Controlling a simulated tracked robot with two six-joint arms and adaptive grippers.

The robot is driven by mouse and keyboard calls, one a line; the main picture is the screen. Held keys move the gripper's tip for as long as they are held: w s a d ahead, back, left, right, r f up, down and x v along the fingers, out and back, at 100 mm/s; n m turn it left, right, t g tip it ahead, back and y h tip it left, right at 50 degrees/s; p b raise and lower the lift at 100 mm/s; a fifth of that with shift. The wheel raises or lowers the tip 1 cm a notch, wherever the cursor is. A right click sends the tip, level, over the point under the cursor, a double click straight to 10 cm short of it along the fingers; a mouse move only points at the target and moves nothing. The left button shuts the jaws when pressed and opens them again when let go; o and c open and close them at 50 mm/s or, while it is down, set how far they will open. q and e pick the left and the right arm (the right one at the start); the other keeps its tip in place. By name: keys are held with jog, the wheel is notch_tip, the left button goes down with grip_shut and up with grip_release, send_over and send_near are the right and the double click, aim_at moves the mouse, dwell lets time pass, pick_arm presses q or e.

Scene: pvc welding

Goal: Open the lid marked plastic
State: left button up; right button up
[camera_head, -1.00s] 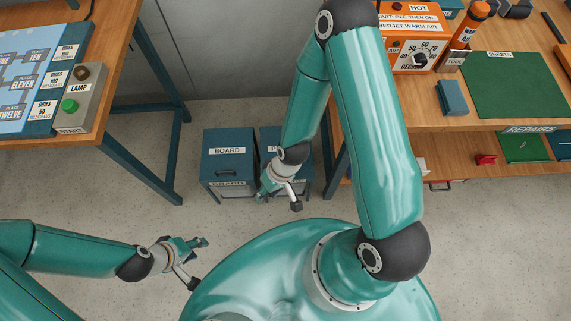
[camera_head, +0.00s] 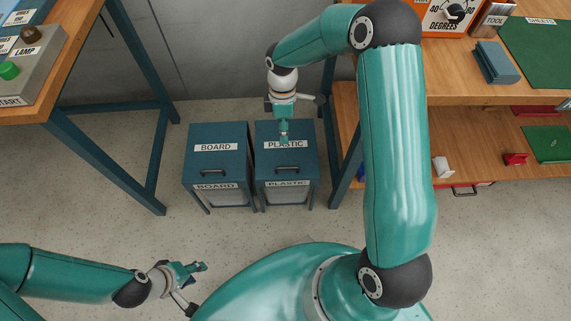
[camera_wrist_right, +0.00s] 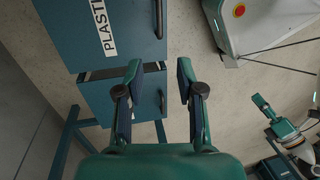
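The plastic bin (camera_head: 286,193) is a blue box on the floor. Its blue lid, marked PLASTIC (camera_head: 300,160), is shut, with a dark handle (camera_head: 288,169) near its front edge. The lid's label (camera_wrist_right: 103,27) and handle (camera_wrist_right: 158,17) also show in the right wrist view. My right gripper (camera_head: 283,138) is over the lid's back part, partly covering the label, with its height above it unclear. In the right wrist view my right gripper (camera_wrist_right: 158,70) is open and empty. My left gripper (camera_head: 200,268) is low at the left, away from the bins; its finger opening is unclear.
The board bin (camera_head: 217,168) stands close on the left, its lid shut. A table with a lamp box (camera_head: 30,60) is at the left. A wooden bench (camera_head: 460,90) with blue legs is close on the bins' right. The floor in front of the bins is clear.

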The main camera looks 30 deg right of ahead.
aim_at(284, 168)
jog(key=f+b, duration=0.1)
jog(key=f, duration=0.3)
jog(key=s+a+f+b, duration=0.1)
jog(key=f, duration=0.4)
jog(key=s+f+b, duration=0.1)
jog(key=f, duration=0.4)
jog(key=shift+s+a+f, duration=0.15)
jog(key=shift+s+a, duration=0.05)
jog(key=shift+a, duration=0.05)
grip_shut()
